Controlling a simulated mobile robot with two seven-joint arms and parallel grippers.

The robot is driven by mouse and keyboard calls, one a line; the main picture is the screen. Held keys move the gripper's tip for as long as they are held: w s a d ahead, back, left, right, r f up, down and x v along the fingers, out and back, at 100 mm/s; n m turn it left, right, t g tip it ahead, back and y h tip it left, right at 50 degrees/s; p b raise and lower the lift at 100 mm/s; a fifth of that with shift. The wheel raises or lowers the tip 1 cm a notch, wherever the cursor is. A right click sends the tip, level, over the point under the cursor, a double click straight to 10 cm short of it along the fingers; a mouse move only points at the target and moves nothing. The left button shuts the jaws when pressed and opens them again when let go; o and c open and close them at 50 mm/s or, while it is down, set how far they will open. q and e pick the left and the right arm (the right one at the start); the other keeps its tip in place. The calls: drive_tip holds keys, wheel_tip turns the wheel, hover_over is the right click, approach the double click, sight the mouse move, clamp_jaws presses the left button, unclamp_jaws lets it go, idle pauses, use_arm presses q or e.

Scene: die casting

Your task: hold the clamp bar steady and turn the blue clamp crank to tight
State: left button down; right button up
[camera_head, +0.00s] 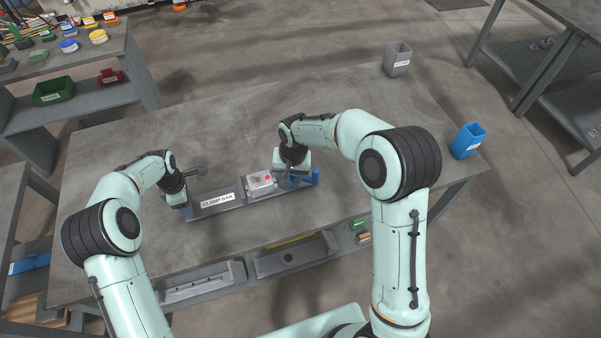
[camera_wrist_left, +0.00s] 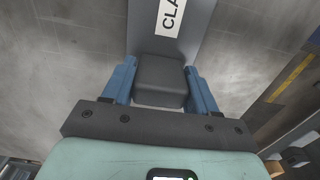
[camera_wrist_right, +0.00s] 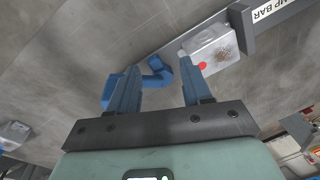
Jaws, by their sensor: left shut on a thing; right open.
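The grey clamp bar (camera_head: 236,206), labelled CLAMP BAR, lies across the middle of the table. My left gripper (camera_head: 184,204) is at its left end; in the left wrist view its blue fingers (camera_wrist_left: 160,72) are shut on the bar's dark grey end block (camera_wrist_left: 160,84). The blue clamp crank (camera_head: 308,179) is at the bar's right end. My right gripper (camera_head: 291,178) is open over it. In the right wrist view part of the crank (camera_wrist_right: 158,70) shows between the open fingers (camera_wrist_right: 157,66), and part is hidden behind the left-hand finger.
A grey bin (camera_head: 397,62) and a blue bin (camera_head: 467,141) stand at the right. The table behind the bar is mostly clear.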

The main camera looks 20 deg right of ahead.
sight(316, 171)
drive_tip(key=d+r+m, duration=0.1)
drive_tip(key=d+r, duration=0.1)
drive_tip(key=d+r+m, duration=0.1)
drive_tip(key=d+r, duration=0.2)
drive_tip(key=w+d+r+m+g+h, duration=0.1)
drive_tip(key=d+r, duration=0.1)
drive_tip(key=d, duration=0.1)
drive_tip(key=shift+d+r+m, duration=0.1)
drive_tip(key=shift+r+m, duration=0.1)
drive_tip(key=shift+m, duration=0.1)
drive_tip(key=shift+d, duration=0.15)
wheel_tip(316, 171, down, 12)
drive_tip(key=shift+r, duration=0.15)
clamp_jaws()
